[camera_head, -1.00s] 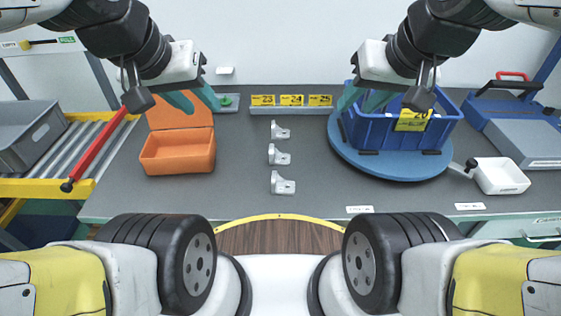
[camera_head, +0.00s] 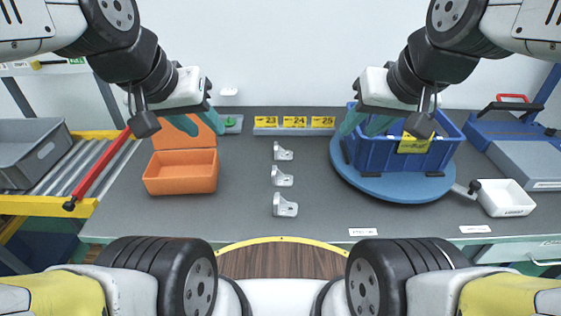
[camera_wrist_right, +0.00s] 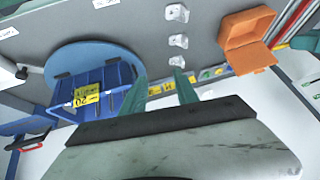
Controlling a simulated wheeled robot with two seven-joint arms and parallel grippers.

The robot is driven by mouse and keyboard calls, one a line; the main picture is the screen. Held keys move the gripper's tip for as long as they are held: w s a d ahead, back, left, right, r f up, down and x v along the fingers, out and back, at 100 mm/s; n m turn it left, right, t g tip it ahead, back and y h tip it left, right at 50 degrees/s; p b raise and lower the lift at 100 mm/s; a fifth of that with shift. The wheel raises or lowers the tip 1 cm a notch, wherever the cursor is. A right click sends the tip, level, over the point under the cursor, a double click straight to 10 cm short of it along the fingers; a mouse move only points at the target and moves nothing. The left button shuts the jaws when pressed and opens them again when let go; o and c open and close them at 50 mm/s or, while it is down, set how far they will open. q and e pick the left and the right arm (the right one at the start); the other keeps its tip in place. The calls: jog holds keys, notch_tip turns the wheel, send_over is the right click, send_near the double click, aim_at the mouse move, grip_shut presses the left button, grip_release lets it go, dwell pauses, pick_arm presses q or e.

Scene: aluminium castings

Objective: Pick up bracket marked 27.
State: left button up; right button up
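Three pale metal brackets stand in a column on the grey table: a far one (camera_head: 283,152), a middle one (camera_head: 281,177) and a near one (camera_head: 285,206). The right wrist view shows them too, at its top (camera_wrist_right: 177,13). No number can be read on any of them. My left gripper (camera_head: 198,122) is open and empty, above the table's back by the orange box. My right gripper (camera_head: 365,123) is open and empty, in front of the blue crate's left end in the picture. Its two teal fingers are apart in the right wrist view (camera_wrist_right: 161,93).
A blue crate (camera_head: 385,156) with a yellow label sits on a round blue turntable (camera_head: 395,190). An open orange box (camera_head: 180,182) is at left. A rail (camera_head: 292,131) at the back carries tags 23, 24, 25. A white tray (camera_head: 507,200) is at right. The table around the brackets is clear.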

dwell(0.6)
jog(key=m+g+h, duration=0.1)
jog(key=g+h, duration=0.1)
jog(key=g, duration=0.4)
send_over(274, 168)
notch_tip(274, 168, down, 19)
jog(key=shift+s+a+r, duration=0.1)
jog(key=shift+s+a, duration=0.05)
jog(key=f, duration=0.8)
jog(key=shift+d, duration=0.2)
grip_shut()
